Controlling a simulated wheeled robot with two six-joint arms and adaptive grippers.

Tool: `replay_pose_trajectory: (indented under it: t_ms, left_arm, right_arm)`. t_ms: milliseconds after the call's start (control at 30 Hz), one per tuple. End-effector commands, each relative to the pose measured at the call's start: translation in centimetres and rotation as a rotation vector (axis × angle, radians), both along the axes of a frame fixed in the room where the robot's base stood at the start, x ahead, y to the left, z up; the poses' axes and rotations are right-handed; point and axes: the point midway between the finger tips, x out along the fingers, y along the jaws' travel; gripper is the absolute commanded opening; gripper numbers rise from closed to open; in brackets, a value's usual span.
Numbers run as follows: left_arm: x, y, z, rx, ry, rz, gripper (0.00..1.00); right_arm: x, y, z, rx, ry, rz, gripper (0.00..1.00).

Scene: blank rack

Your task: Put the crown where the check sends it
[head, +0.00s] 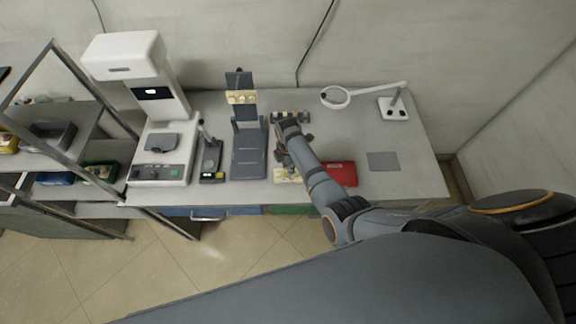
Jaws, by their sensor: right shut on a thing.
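My right gripper (281,158) reaches over the middle of the bench, its arm coming in from the lower right. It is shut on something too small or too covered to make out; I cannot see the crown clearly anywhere. A dark upright stand (249,155) with a cream, tooth-like model (241,97) on its upper part stands just left of the gripper. Another cream block (286,175) lies near the front edge below the gripper, partly covered by my arm. My left gripper is out of view.
A white machine (160,110) with a small lit screen and a small dark device (211,160) stand at the left. A red tray (341,173), a grey mat (383,161) and a magnifier lamp (394,108) are at the right. A metal shelf (60,110) holds coloured bins.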

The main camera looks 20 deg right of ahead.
Motion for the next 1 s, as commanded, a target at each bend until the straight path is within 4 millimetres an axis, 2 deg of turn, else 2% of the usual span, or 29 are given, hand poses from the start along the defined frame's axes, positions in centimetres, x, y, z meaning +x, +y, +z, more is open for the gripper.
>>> replay_pose_trajectory:
  t_ms: [1000]
  left_arm:
    - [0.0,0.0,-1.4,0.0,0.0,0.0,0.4]
  right_arm:
    - [0.0,0.0,-2.0,0.0,0.001,0.0,0.11]
